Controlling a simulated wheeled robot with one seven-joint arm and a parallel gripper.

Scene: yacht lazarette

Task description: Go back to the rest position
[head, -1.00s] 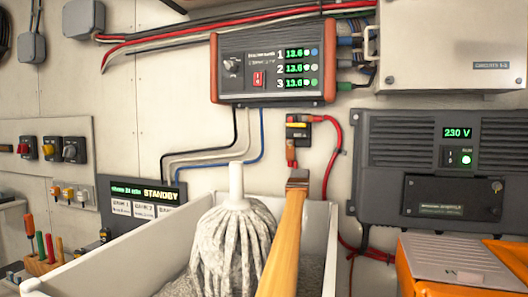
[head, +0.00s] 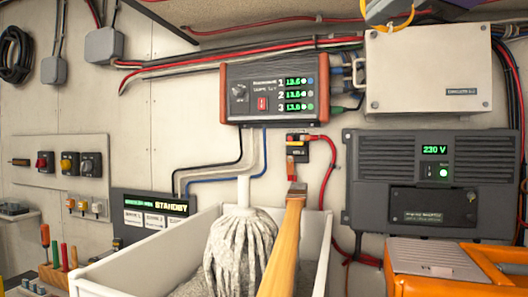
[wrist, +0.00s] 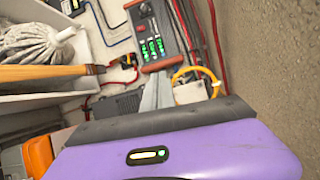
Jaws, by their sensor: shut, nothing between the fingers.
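My gripper (wrist: 158,92) shows in the wrist view as pale grey fingers beyond a dark edge and my purple wrist housing. The fingers are shut with nothing between them. They are in the air, in front of the wall equipment, and seem to touch nothing.
A white bin (head: 315,250) holds a grey mop (head: 235,250) and a wooden handle (head: 284,245). A charger panel (head: 270,90), grey box (head: 428,72) and inverter (head: 430,185) are on the wall. An orange case (head: 505,260) stands lower right.

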